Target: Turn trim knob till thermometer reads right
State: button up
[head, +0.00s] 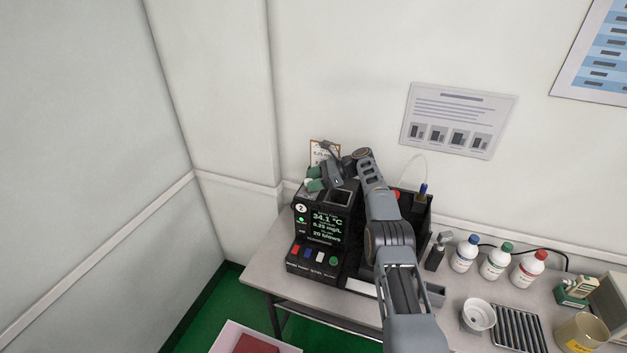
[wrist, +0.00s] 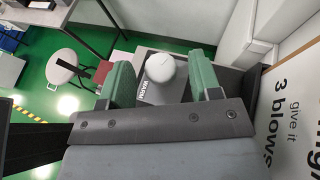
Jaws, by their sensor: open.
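The trim knob (wrist: 160,67) is a white round knob on a grey block marked WARM. My gripper (wrist: 161,82) is open, with one green fingertip on each side of the knob. There appear to be gaps between the fingertips and the knob; contact is not clear. In the head view my gripper (head: 314,179) is at the top left of a dark tester (head: 325,220), and the knob is mostly hidden there. The tester's lit display (head: 328,226) reads 34.1 °C, 5.25 mg/L and 20 blows. I cannot pick out a separate thermometer reading.
Coloured buttons (head: 314,258) line the tester's front. A small sign (head: 321,152) stands close behind my gripper. White bottles (head: 496,261) with coloured caps, a white cup (head: 478,315) and a slotted tray (head: 519,328) are on the bench to the right.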

jog(key=shift+r+b, duration=0.35)
jog(key=shift+r, duration=0.2)
jog(key=shift+r+p, duration=0.4)
jog(key=shift+r, duration=0.5)
jog(key=shift+f+b, duration=0.15)
jog(key=shift+b, duration=0.8)
jog(key=b, duration=0.3)
jog(key=s+r+b, duration=0.1)
jog(key=b, duration=0.2)
jog(key=shift+s+d+r, duration=0.15)
jog(key=shift+s+r, duration=0.05)
jog(key=shift+s, duration=0.05)
jog(key=s+d+r+b, duration=0.2)
jog(key=s+r+b, duration=0.5)
jog(key=s, duration=0.5)
notch_tip(320, 180, up, 2)
jog(key=shift+s, duration=0.15)
jog(key=shift+d, duration=0.1)
